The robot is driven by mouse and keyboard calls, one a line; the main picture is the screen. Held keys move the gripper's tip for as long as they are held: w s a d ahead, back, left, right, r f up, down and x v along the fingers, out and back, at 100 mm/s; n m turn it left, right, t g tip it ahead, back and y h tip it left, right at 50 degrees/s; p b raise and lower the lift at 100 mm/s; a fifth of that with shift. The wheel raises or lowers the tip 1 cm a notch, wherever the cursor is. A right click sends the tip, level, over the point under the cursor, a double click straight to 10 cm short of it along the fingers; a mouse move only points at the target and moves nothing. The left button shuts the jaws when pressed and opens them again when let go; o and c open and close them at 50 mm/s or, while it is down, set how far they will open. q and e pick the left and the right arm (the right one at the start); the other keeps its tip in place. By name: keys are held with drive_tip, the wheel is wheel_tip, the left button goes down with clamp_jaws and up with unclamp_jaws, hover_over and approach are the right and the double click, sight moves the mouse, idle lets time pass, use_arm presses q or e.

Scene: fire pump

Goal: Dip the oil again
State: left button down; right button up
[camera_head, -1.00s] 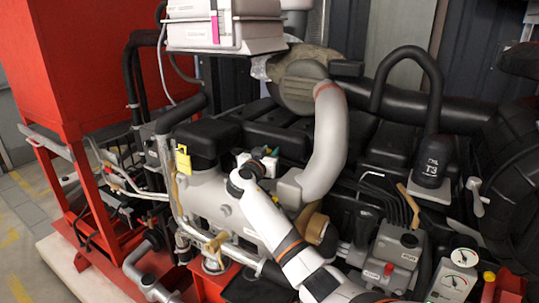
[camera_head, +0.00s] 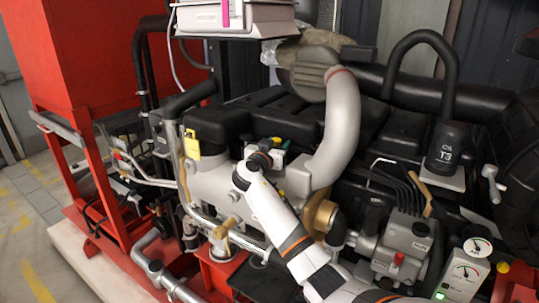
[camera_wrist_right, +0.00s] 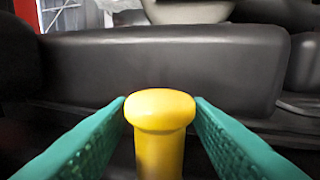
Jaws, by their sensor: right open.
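A yellow knob-topped handle (camera_wrist_right: 160,125), which looks like the oil dipstick's handle, stands upright between my right gripper's green fingers (camera_wrist_right: 160,128) in the right wrist view. The fingers are open, one on each side of the knob, and appear very close to it. In the head view my right arm reaches up from the bottom, and my right gripper (camera_head: 277,158) is over the engine beside the grey curved pipe. The handle is mostly hidden there by the gripper and wrist. Its lower part is out of sight. My left gripper is not in view.
A thick grey curved pipe (camera_head: 342,130) rises just right of the gripper. The black engine cover (camera_wrist_right: 170,65) lies behind the handle. A yellow tag (camera_head: 192,143) hangs at left. Gauges (camera_head: 467,275) stand at lower right, and a red tank (camera_head: 75,55) at upper left.

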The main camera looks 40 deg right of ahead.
drive_tip(key=b+v, duration=0.3)
drive_tip(key=v, duration=0.7)
drive_tip(key=shift+f, duration=0.15)
drive_tip(key=shift+s+a, duration=0.2)
drive_tip(key=shift+a, duration=0.15)
